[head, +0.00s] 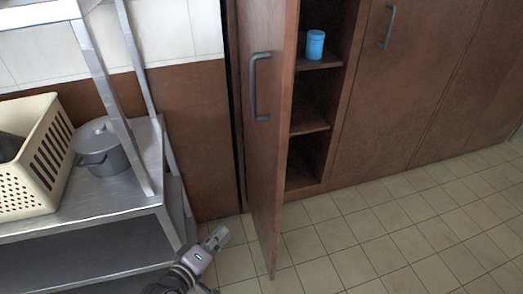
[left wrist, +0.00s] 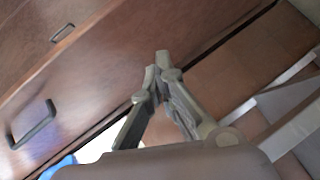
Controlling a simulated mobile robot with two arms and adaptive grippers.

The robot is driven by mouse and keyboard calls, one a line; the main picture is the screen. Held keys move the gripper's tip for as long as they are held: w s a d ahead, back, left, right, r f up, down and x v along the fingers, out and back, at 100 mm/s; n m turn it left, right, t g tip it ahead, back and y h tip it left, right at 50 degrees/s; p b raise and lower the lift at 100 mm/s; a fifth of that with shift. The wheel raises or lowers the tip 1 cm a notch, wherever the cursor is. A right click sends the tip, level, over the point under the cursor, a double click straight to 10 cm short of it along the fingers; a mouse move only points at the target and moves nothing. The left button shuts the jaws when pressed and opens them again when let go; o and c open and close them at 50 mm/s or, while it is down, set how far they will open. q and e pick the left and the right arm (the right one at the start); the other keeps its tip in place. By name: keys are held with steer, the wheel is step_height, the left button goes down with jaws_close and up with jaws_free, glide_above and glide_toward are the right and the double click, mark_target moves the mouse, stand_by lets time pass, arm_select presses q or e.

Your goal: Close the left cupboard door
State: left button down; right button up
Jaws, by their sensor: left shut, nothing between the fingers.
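The left cupboard door (head: 268,150) is a brown wooden panel with a dark grey bar handle (head: 259,87). It stands swung open towards me, and the cupboard's shelves show to its right. My left gripper (head: 217,238) is low in front of the cupboard, to the left of the door's lower part and apart from it in the picture. In the left wrist view its fingertips (left wrist: 161,66) are together with nothing between them, in front of brown wooden panels. A dark bar handle (left wrist: 33,125) shows there at the lower left. My right gripper is not in view.
A blue jar (head: 315,44) stands on the upper cupboard shelf. A metal rack (head: 100,207) at left holds a cream basket (head: 36,160) and a grey stockpot (head: 101,147), close to my left arm. A shut door (head: 400,90) is at right. The tiled floor (head: 370,235) is clear.

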arm_select(q)
step_height(320, 180, up, 14)
steer(key=d+n+t+h+p, duration=0.2)
steer(key=n, duration=0.1)
glide_toward(272, 158)
steer(key=w+a, duration=0.2)
steer(key=w, duration=0.1)
steer(key=shift+h, duration=0.3)
steer(key=d, duration=0.3)
steer(key=w+d+p, duration=0.1)
steer(key=shift+d+f, duration=0.15)
steer(key=shift+f, duration=0.15)
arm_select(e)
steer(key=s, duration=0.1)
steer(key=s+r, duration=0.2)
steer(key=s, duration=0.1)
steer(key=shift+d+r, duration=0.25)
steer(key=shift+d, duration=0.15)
arm_select(q)
steer(key=shift+d+t, duration=0.1)
steer(key=shift+t, duration=0.2)
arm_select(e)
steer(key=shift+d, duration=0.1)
